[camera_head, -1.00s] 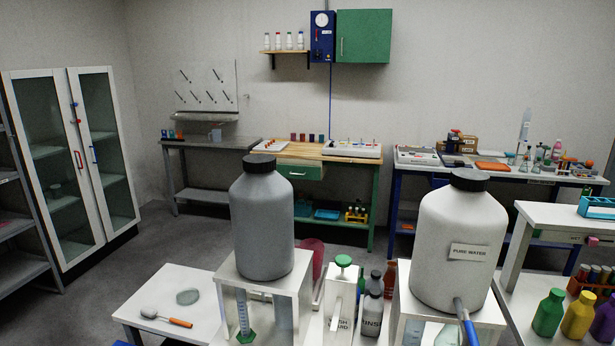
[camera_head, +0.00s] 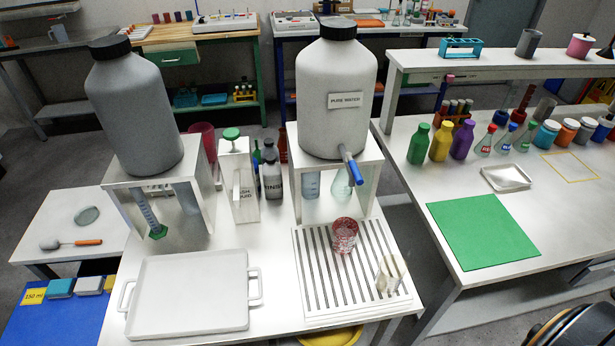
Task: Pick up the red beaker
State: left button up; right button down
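A red beaker (camera_head: 344,236) stands upright on the slatted drain rack of the white table, in front of the pure water tank. It looks like red-tinted, see-through glass with markings. A second, clear or pale beaker (camera_head: 390,274) stands on the same rack, to the right and nearer to me. Neither of my grippers shows clearly in the head view. A dark rounded part with an orange line at the bottom right corner may belong to my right arm, but no fingertips are visible there.
The pure water tank (camera_head: 337,97) with its blue tap stands on a raised stand behind the rack (camera_head: 313,290). A white tray (camera_head: 190,318) lies to the left. A green mat (camera_head: 482,232) and several bottles are on the right table (camera_head: 418,183).

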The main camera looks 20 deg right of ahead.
aim_at(345, 229)
jog(key=i+l+z, duration=0.1)
jog(key=z, duration=0.85)
jog(key=j, duration=0.35)
jog(key=k+z, duration=0.05)
